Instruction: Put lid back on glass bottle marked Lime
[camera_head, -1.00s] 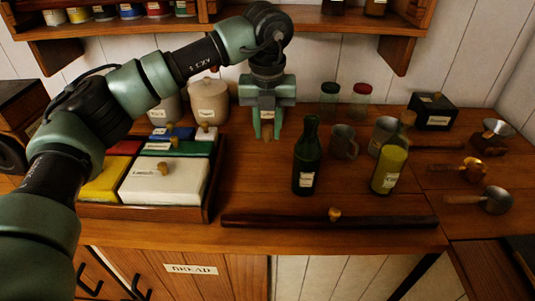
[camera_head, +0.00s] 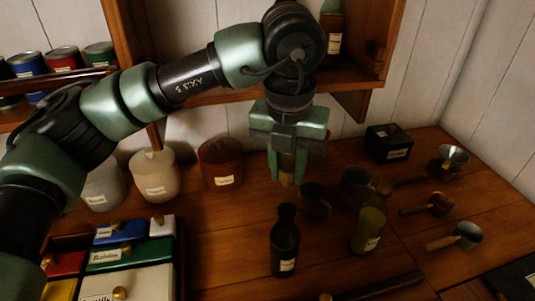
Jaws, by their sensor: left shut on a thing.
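My left gripper (camera_head: 287,168) comes down from the upper left and is shut on a small brown cork-like lid (camera_head: 286,181), whose lower end shows below the fingertips. In the picture it is right above the mouth of a dark green glass bottle (camera_head: 285,245), apart from it. That bottle stands upright with an open-looking neck. A yellow-green bottle (camera_head: 366,231) stands to its right, with a brownish top. Both have pale labels too small to read, so I cannot tell which is marked Lime. My right gripper is not in view.
Two metal mugs (camera_head: 355,187) stand behind the bottles. A black box (camera_head: 389,143), scoops (camera_head: 466,236) and a funnel are at the right. Canisters (camera_head: 155,175) and a tray of coloured boxes (camera_head: 178,285) are at the left. A shelf (camera_head: 350,72) hangs above.

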